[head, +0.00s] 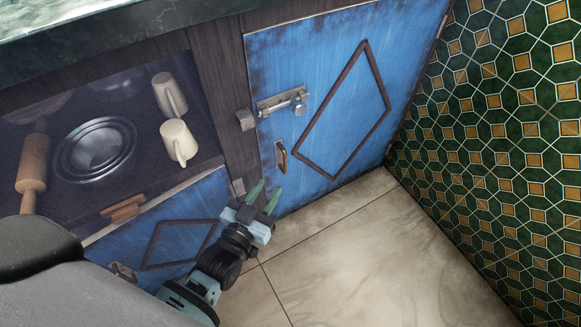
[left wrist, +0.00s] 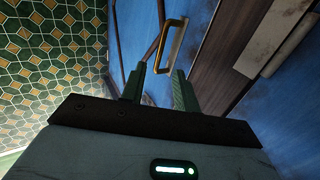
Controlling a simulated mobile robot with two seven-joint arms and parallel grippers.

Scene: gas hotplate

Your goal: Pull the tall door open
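The tall door (head: 345,90) is blue with a brown diamond moulding and looks shut in the head view. Its small metal handle (head: 281,156) sits low near its left edge. A metal slide bolt (head: 283,102) is above the handle, and a square catch (head: 245,119) is on the frame beside it. My left gripper (head: 265,190) is open and empty, just below the handle. In the left wrist view the handle (left wrist: 174,45) is ahead of the open fingers (left wrist: 158,75), its near end showing between the tips. My right gripper is out of view.
To the left, a niche holds two cream mugs (head: 179,142), metal bowls (head: 95,150) and a rolling pin (head: 33,165). A lower blue panel (head: 180,235) is beneath. A green tiled wall (head: 490,150) stands on the right. The floor (head: 340,250) before the door is clear.

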